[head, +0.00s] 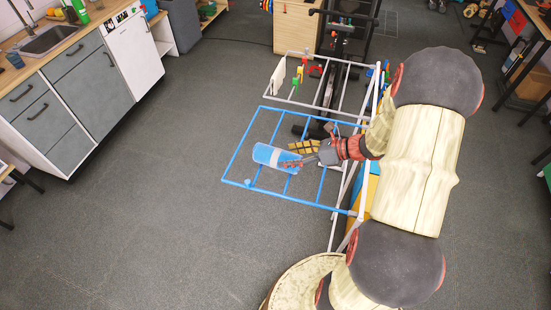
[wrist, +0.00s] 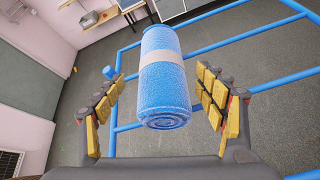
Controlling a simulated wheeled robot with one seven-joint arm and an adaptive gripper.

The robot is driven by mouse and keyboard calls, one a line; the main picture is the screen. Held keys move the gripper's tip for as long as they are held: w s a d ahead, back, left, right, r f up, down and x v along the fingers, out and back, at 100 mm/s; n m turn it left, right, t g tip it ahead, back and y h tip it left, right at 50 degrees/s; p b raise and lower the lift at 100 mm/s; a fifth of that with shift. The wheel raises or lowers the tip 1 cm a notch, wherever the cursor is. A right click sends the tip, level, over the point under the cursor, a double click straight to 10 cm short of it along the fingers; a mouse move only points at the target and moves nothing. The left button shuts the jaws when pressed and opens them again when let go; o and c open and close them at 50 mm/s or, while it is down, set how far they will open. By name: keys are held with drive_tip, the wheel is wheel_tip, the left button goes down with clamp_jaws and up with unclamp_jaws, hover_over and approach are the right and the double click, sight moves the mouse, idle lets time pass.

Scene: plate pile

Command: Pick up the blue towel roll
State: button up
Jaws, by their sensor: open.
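The blue towel roll (head: 267,155) with a pale band around it lies on a blue rack of bars (head: 229,162) in the head view. In the wrist view the towel roll (wrist: 165,95) stands between the two yellow-padded fingers, its rolled end toward me. My gripper (wrist: 162,97) is open, with a finger on each side of the roll and a visible gap to each. In the head view my gripper (head: 290,157) is at the right end of the roll and partly covers it.
A grey-white rack frame (head: 293,102) with small coloured items stands behind the blue rack. A counter with a sink (head: 47,40) is at the far left. The grey floor (head: 150,230) between counter and rack is clear.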

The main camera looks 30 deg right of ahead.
sight(277, 157)
drive_tip(key=b+x, duration=0.1)
drive_tip(key=x, duration=0.4)
drive_tip(key=shift+w, duration=0.25)
drive_tip(key=c, duration=0.3)
drive_tip(key=c, duration=1.1)
